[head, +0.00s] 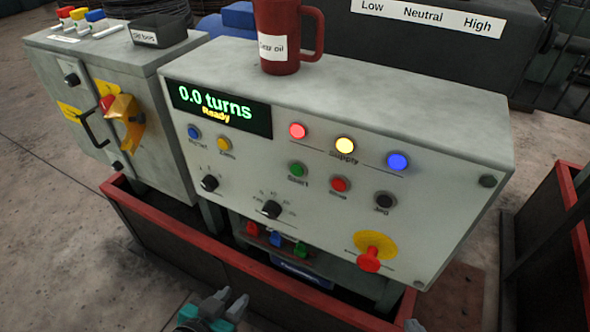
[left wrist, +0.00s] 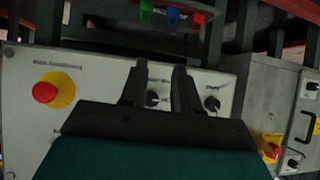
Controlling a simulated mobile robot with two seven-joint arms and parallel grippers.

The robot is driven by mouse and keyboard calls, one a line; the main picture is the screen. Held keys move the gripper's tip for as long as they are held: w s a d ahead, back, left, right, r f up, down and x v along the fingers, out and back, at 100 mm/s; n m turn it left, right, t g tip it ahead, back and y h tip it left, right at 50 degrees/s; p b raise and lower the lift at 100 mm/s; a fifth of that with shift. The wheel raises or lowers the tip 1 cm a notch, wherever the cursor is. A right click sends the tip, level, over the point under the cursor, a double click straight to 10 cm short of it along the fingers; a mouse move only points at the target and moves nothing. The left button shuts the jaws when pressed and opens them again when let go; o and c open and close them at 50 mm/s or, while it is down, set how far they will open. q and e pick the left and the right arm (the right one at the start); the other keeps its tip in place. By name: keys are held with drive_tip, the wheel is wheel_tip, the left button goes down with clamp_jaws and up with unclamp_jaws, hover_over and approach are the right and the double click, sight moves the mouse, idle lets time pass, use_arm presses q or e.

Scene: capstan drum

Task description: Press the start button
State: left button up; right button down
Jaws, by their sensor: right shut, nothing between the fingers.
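The green start button (head: 297,169), labelled "Start", is on the sloped grey control panel (head: 330,235), left of the red stop button (head: 339,185). Nothing covers it in the head view. My left gripper (head: 231,300) is low at the bottom edge, in front of the panel and apart from the button. In the left wrist view its two fingers (left wrist: 160,88) stand apart with nothing between them, and the start button cannot be seen. Only a small tip of my right gripper (head: 414,325) shows at the bottom edge; it is shut and empty.
The display (head: 219,108) reads "0.0 turns, Ready". A red mushroom knob (head: 369,259) sticks out at lower right. A dark jog button (head: 385,200) is right of stop. A red mug (head: 285,38) stands on top. A red-edged barrier (head: 190,248) runs below the panel.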

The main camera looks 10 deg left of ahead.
use_arm(q)
clamp_jaws()
idle(1.1)
